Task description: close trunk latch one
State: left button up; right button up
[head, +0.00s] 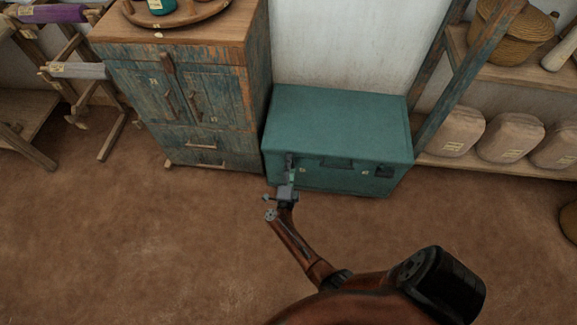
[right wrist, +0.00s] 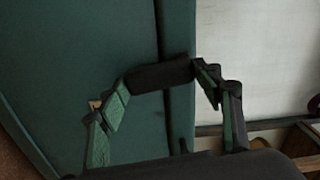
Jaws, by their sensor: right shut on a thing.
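A teal trunk (head: 340,115) stands against the wall with its lid down. On its front, a dark latch (head: 290,158) is at the left and another dark latch (head: 384,171) at the right. My right gripper (head: 290,178) is at the left latch, in front of the trunk. In the right wrist view my right gripper (right wrist: 161,82) has its green-padded fingers on both ends of the dark latch piece (right wrist: 160,73), which lies across the seam of the teal trunk (right wrist: 80,60). Whether the latch is fastened I cannot tell. My left gripper is not in view.
A worn wooden cabinet (head: 185,100) stands close left of the trunk. A shelf post (head: 440,100) leans at its right, beside shelves with wrapped bundles (head: 510,137). The brown floor (head: 180,240) in front is clear.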

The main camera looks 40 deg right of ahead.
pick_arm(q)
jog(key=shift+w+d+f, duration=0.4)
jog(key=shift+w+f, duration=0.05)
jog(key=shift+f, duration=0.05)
pick_arm(e)
jog(key=shift+s+d+m, duration=0.15)
jog(key=shift+d+m, duration=0.05)
jog(key=shift+m, duration=0.8)
jog(key=o, duration=1.2)
jog(key=shift+c, duration=0.2)
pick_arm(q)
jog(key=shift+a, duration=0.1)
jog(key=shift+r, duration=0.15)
pick_arm(e)
jog(key=shift+a, duration=0.1)
